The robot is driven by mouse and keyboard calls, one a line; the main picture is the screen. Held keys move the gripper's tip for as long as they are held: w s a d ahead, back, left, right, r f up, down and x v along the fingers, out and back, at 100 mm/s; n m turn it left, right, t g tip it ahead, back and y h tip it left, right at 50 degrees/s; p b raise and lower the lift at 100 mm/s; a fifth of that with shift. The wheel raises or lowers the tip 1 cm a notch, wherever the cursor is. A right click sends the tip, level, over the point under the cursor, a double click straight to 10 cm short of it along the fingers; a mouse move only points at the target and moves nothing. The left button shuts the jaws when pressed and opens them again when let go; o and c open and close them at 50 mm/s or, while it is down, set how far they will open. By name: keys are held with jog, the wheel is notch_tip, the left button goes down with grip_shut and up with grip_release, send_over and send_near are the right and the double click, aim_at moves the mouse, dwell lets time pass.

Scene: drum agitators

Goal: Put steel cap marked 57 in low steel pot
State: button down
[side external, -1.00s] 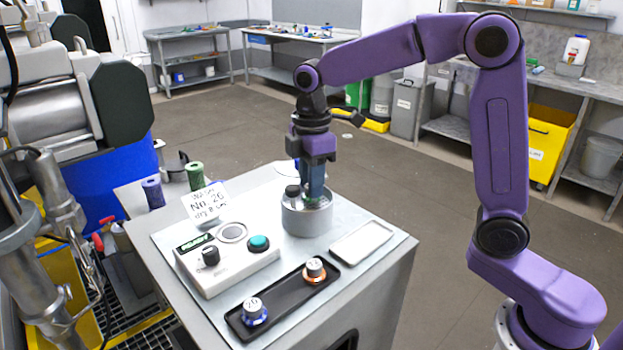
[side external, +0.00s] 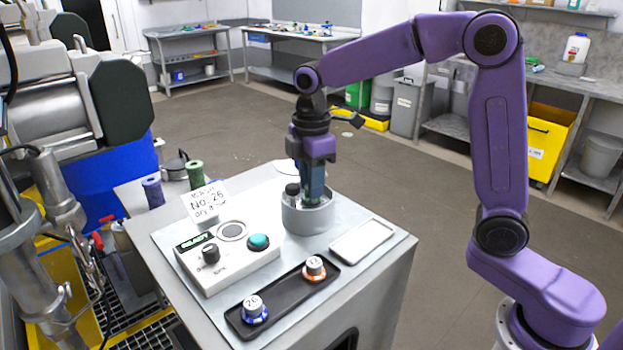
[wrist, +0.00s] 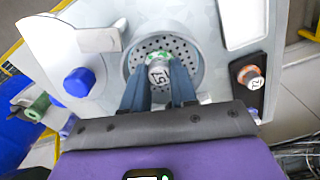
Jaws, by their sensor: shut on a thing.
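The steel cap marked 57 (wrist: 159,74) has a green ring and sits between my fingertips in the wrist view. My gripper (side external: 312,200) is shut on it and reaches down into the low steel pot (side external: 306,220). In the wrist view the pot (wrist: 204,70) shows a perforated floor beneath the cap. My fingers and the pot wall hide the cap in the side view, and I cannot tell whether it touches the floor.
A black tray (side external: 286,293) holds a blue-ringed cap (side external: 253,310) and an orange-ringed cap (side external: 314,268). A control box (side external: 226,258) with a green button stands left of the pot, and a white tray (side external: 362,241) lies to the right. A sign (side external: 206,201) stands behind the box.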

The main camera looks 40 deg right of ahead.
jog(key=shift+f, duration=0.1)
dwell(0.3)
jog(key=c, duration=0.8)
grip_release()
jog(key=o, duration=0.3)
jog(key=shift+r, duration=0.25)
jog(key=shift+r, duration=1)
jog(key=shift+r, duration=0.1)
jog(key=shift+r, duration=2.45)
